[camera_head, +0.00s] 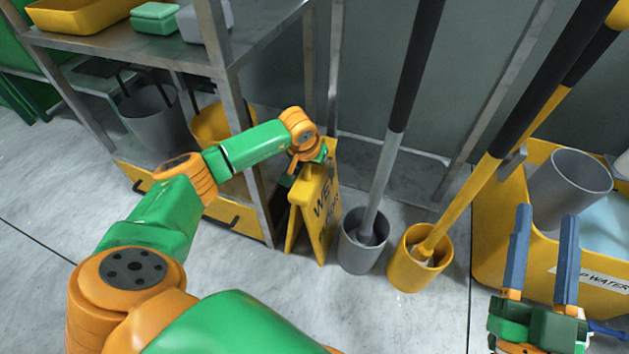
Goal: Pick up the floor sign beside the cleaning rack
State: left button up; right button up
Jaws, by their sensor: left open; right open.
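The yellow floor sign (321,212) stands upright as a folded A-frame on the floor, just right of the metal cleaning rack (262,190). Dark lettering shows on its right-hand face. My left arm reaches across the rack's front, and my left gripper (312,168) is at the top edge of the sign. Its fingers are mostly hidden by the wrist, and I cannot see whether they touch the sign. My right gripper (541,255) is open and empty at the lower right, its two blue-grey fingers pointing up in front of the yellow mop bucket.
A grey cup (364,252) and a yellow cup (407,273) holding long tool handles stand close right of the sign. The yellow mop bucket (485,262) is at the right. The rack holds bins and boxes. Floor in front is clear.

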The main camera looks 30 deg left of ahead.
pick_arm(q)
grip_shut()
jog(key=shift+r, duration=0.1)
dwell(0.4)
